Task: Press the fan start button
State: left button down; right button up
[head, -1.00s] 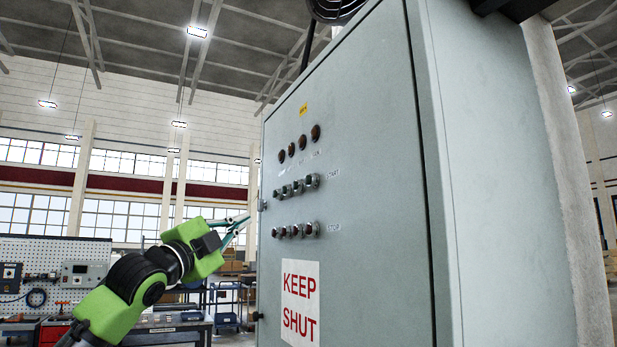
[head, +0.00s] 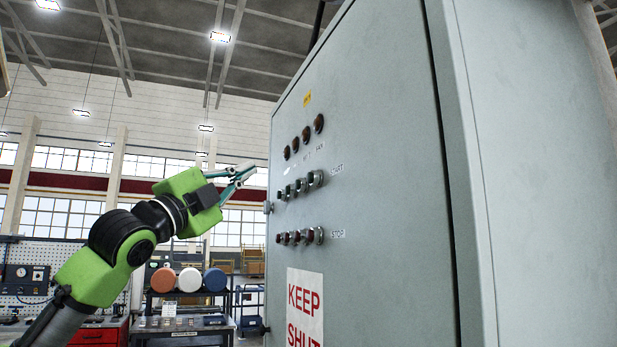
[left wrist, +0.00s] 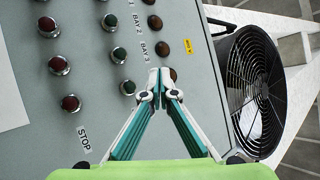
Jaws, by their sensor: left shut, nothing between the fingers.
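The grey cabinet door (head: 370,200) carries a row of green start buttons beside the word START. The fan start button (head: 315,179) is the one nearest that word, under the FAN label. In the left wrist view the fan start button (left wrist: 127,87) shows just left of the fingers. My left gripper (head: 252,169) is shut and empty, left of the door in the head view and apart from the buttons. In the left wrist view its fingertips (left wrist: 160,72) overlap the picture near the lamp row, hiding the FAN label. My right gripper is not in view.
A row of red stop buttons (head: 319,236) lies below the start row, and dark lamps (head: 318,123) lie above. A KEEP SHUT sign (head: 306,305) is lower on the door. A caged fan (left wrist: 262,90) sits beside the panel. A workbench stands behind at left.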

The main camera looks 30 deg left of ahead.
aim_at(309, 178)
pick_arm(q)
jog(key=w+d+b, duration=0.1)
jog(key=w+d, duration=0.5)
jog(key=w, duration=0.1)
jog(key=shift+w, duration=0.3)
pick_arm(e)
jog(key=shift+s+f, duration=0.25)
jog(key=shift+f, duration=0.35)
pick_arm(q)
jog(key=shift+a+f, duration=0.1)
jog(key=shift+f, duration=0.05)
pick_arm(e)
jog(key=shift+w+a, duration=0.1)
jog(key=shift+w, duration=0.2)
pick_arm(q)
jog(key=shift+w, duration=0.1)
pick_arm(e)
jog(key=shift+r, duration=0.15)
pick_arm(q)
jog(key=shift+w+d, duration=0.25)
jog(key=shift+d, duration=0.1)
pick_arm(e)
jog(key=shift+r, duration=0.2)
